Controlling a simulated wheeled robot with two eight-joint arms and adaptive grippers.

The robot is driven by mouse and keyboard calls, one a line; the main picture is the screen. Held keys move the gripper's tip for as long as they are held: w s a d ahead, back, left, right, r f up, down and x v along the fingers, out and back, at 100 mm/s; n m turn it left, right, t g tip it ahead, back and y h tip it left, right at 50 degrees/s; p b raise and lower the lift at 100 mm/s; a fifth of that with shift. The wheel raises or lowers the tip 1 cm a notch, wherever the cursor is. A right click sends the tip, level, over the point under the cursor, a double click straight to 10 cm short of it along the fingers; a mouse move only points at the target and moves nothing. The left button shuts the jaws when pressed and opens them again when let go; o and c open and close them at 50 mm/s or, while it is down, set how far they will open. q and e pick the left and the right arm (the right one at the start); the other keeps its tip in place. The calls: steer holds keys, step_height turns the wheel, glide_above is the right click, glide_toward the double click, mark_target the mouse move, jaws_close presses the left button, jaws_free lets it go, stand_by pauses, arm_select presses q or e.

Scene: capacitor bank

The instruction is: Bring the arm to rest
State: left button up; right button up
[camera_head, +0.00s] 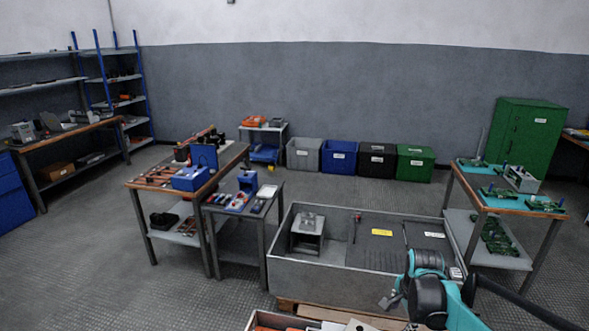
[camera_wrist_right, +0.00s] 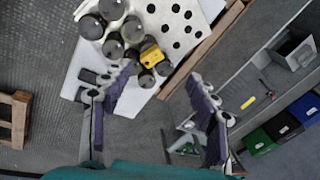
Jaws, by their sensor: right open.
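My right arm (camera_head: 435,295), teal and black, comes in at the lower right of the head view, bent in front of the large grey tray. My right gripper (camera_wrist_right: 162,78) shows in the right wrist view with its two dark fingers spread wide and nothing between them. Beyond the fingers, several dark cylinders (camera_wrist_right: 113,45) and a yellow block (camera_wrist_right: 152,54) stand on a white sheet with black holes (camera_wrist_right: 172,25). They look apart from the fingers. My left arm and gripper are not in view.
The grey tray (camera_head: 310,277) stands near the arm, with a grey box (camera_head: 307,232) inside it. A bench (camera_head: 500,208) with green boards stands to the right. Tool tables (camera_head: 165,186) stand to the left. Several bins (camera_head: 340,157) line the wall. The left floor is clear.

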steer(key=s+a+r+n+t, duration=0.2)
steer(key=s+a+n, duration=0.3)
steer(key=s+n, duration=0.3)
steer(key=s+a+r+n+t, duration=0.2)
steer(key=s+a+n, duration=0.4)
steer(key=s, duration=0.6)
steer(key=shift+a+r+n+t+y, duration=0.3)
steer(key=shift+r+n, duration=0.15)
steer(key=shift+n, duration=0.65)
